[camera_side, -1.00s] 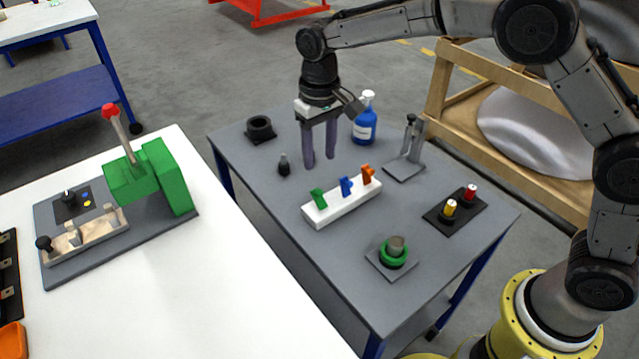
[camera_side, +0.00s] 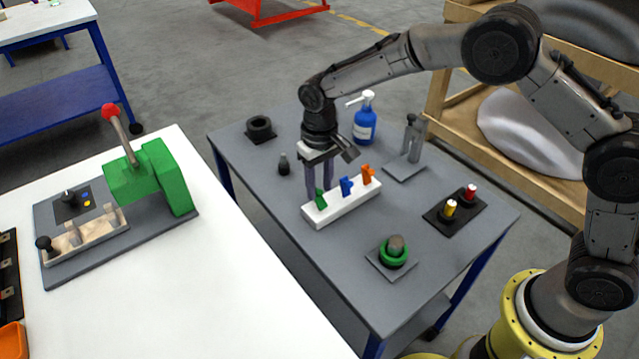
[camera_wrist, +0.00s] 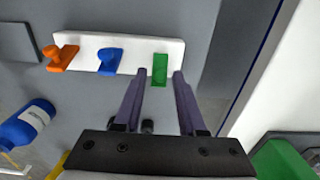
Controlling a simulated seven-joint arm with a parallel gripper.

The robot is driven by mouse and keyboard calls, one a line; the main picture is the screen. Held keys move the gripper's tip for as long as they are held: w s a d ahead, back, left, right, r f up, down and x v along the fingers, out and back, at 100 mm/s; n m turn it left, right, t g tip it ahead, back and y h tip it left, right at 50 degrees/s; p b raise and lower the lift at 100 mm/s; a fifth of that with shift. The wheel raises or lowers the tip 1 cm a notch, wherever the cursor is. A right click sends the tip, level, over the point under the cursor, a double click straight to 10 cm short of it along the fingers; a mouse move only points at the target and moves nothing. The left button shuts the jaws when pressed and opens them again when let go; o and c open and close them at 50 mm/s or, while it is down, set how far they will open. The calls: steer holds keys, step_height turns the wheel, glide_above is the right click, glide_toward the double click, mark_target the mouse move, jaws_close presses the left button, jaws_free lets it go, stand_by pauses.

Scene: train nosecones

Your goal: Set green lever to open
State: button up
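A white block (camera_side: 352,208) on the grey table carries three small levers in a row. The green lever (camera_side: 320,199) is at its left end in the side view. The blue lever (camera_side: 347,187) is in the middle and the orange lever (camera_side: 367,174) at the right end. My gripper (camera_side: 319,194) is low at the green end of the block. In the wrist view the fingers of my gripper (camera_wrist: 160,82) are apart, with the green lever (camera_wrist: 159,69) between their tips. I cannot tell whether either finger touches it.
A blue spray bottle (camera_side: 365,122), a black ring part (camera_side: 260,129) and a small dark bottle (camera_side: 284,163) stand behind the block. A grey stand (camera_side: 404,170), a red and yellow plug holder (camera_side: 455,207) and a green ring part (camera_side: 393,253) are to the right and front.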

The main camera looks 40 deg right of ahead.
mark_target(321, 202)
jaws_close()
steer(key=shift+s, duration=0.15)
steer(key=shift+s+r+t, duration=0.15)
steer(key=shift+s+t, duration=0.55)
steer(key=shift+t, duration=0.6)
steer(key=shift+s+t, duration=0.45)
steer(key=shift+t, duration=0.4)
steer(key=shift+s+t, duration=0.45)
steer(key=shift+t, duration=0.4)
steer(key=shift+s+t, duration=0.1)
steer(key=shift+t, duration=0.2)
steer(key=shift+o, duration=1.3)
jaws_free()
